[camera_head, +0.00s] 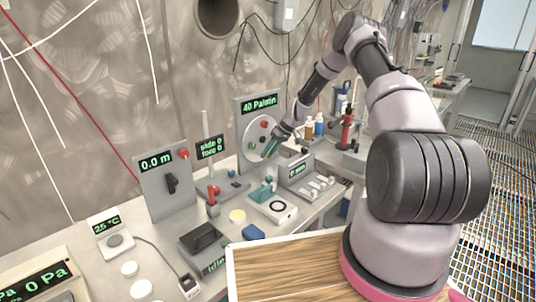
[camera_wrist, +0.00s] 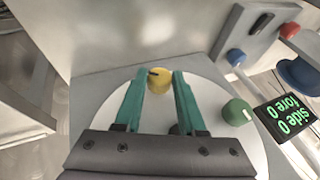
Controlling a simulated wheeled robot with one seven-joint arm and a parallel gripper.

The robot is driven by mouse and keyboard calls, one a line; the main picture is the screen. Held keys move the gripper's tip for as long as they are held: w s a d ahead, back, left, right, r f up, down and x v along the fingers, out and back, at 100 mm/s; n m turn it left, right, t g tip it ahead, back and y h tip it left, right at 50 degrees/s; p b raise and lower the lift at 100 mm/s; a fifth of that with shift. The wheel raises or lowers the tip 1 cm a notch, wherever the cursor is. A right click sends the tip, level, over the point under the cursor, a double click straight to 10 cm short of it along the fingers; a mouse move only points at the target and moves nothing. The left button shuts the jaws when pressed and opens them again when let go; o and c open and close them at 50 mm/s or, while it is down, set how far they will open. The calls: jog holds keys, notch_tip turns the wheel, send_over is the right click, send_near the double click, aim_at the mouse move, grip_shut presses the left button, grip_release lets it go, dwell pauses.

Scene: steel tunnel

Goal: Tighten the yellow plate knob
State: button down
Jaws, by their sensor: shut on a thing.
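The yellow plate knob (camera_wrist: 160,80) sits near the edge of a pale round plate (camera_wrist: 215,90) in the wrist view. My gripper (camera_wrist: 164,76) has its two teal fingers on either side of the knob and is shut on it. A dark mark shows on the knob's upper left. A green knob (camera_wrist: 236,112) is on the same plate, right of the fingers. In the head view, my gripper (camera_head: 268,149) is at the lower right of the plate, and it hides the yellow knob. A red knob (camera_head: 265,125) shows on the plate above it.
The plate's upright grey panel (camera_head: 244,106) carries a display reading about 40 Pa/min. Left of it stand a "side 0 fore 0" display (camera_head: 210,147) and a 0.0 m panel (camera_head: 165,192). A box with a green display (camera_head: 298,170) stands close below right of my gripper.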

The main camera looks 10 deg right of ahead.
dwell(0.5)
jog(key=c, duration=0.5)
grip_release()
jog(key=v, duration=1)
jog(key=shift+d+r, duration=0.3)
jog(key=shift+d, duration=0.05)
